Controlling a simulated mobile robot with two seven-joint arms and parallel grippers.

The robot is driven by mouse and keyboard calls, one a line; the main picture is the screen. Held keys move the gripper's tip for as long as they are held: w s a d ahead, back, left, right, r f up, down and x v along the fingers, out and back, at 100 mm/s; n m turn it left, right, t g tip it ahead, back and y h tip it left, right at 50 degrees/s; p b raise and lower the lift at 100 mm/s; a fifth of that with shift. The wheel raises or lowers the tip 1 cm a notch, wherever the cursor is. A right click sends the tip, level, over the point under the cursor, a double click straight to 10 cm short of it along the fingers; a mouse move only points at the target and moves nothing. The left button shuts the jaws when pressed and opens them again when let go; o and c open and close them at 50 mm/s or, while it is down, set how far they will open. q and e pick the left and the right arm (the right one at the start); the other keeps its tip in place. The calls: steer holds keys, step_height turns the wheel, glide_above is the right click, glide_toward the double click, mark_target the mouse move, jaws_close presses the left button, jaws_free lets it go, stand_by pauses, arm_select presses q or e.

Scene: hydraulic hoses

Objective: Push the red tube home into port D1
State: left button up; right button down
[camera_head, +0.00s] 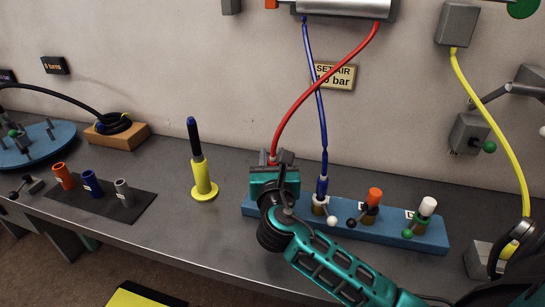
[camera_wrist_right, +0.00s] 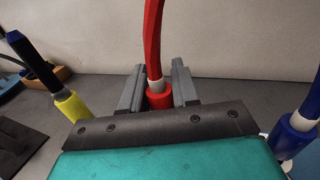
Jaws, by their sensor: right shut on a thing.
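The red tube (camera_head: 310,92) hangs from the grey unit on the wall and curves down to my right gripper (camera_head: 274,162). In the right wrist view its red end collar (camera_wrist_right: 159,96) sits between the two grey fingers, with a pale band above it. My right gripper (camera_wrist_right: 158,88) is shut on this end. The gripper is over the left end of the blue port block (camera_head: 400,232). It hides the port there and the tube's tip, so I cannot tell how deep the tube sits. The block's labels are too small to read. My left gripper is not in view.
A blue tube (camera_head: 323,130) stands in the port just right of my gripper. Orange-capped (camera_head: 375,196) and white-capped (camera_head: 428,206) ports follow. A yellow stand with a dark rod (camera_head: 202,175) is to the left. A mat (camera_head: 120,205) holds several coloured sleeves.

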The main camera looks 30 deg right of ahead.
steer(key=shift+f+b, duration=0.3)
steer(key=shift+f, duration=0.4)
steer(key=c, duration=0.8)
jaws_free()
steer(key=shift+f, duration=0.1)
steer(key=shift+s+a, duration=0.1)
steer(key=shift+s+a+f, duration=0.15)
steer(key=shift+s+a, duration=0.05)
steer(key=shift+s, duration=0.1)
steer(key=v, duration=1.2)
steer(key=shift+d+r, duration=0.1)
steer(key=shift+r, duration=0.15)
